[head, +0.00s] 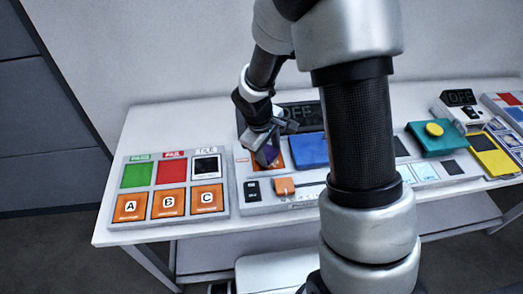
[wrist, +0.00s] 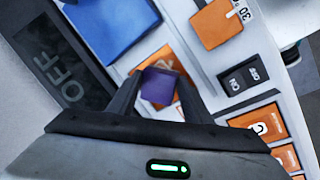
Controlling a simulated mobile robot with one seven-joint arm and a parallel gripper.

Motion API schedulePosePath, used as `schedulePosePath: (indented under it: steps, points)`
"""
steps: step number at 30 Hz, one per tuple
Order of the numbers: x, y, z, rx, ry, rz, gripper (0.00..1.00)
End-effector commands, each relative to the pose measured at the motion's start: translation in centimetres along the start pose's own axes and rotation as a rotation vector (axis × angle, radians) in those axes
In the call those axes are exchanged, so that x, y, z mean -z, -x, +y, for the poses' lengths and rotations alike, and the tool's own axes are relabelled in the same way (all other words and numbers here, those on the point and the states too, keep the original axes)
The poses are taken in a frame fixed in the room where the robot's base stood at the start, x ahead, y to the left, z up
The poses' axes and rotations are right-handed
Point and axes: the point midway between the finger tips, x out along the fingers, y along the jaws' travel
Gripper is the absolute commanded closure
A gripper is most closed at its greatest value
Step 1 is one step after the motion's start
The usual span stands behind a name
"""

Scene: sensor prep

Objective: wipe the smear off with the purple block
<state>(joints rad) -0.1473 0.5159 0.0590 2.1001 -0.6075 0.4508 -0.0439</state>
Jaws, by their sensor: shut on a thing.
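My gripper (head: 263,145) is shut on the purple block (head: 269,154), which also shows between the fingers in the wrist view (wrist: 158,87). The block is low over an orange square (wrist: 181,67) on the white panel, beside a blue pad (head: 309,151). A pale mark shows on the orange square next to the block. I cannot tell whether it is the smear or print, nor whether the block touches the square. The gripper and block hide part of the square.
A black OFF display (head: 302,115) stands behind the panel. An orange piece (head: 284,187) and a black switch (head: 252,190) are in front. A board with coloured and lettered squares (head: 222,213) is to the left. A teal block with a yellow knob (head: 437,141) is to the right.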

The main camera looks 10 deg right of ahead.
Motion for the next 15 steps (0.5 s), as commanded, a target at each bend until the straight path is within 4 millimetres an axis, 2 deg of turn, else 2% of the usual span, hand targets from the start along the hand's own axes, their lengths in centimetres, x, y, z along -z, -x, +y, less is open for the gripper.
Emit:
schedulePosePath:
  steps: [8,15]
  points:
    - [-0.8,-0.3,0.8,-0.001,-0.002,0.002,0.91]
    - [-2.6,-0.9,2.5,-0.003,-0.006,-0.005,0.9]
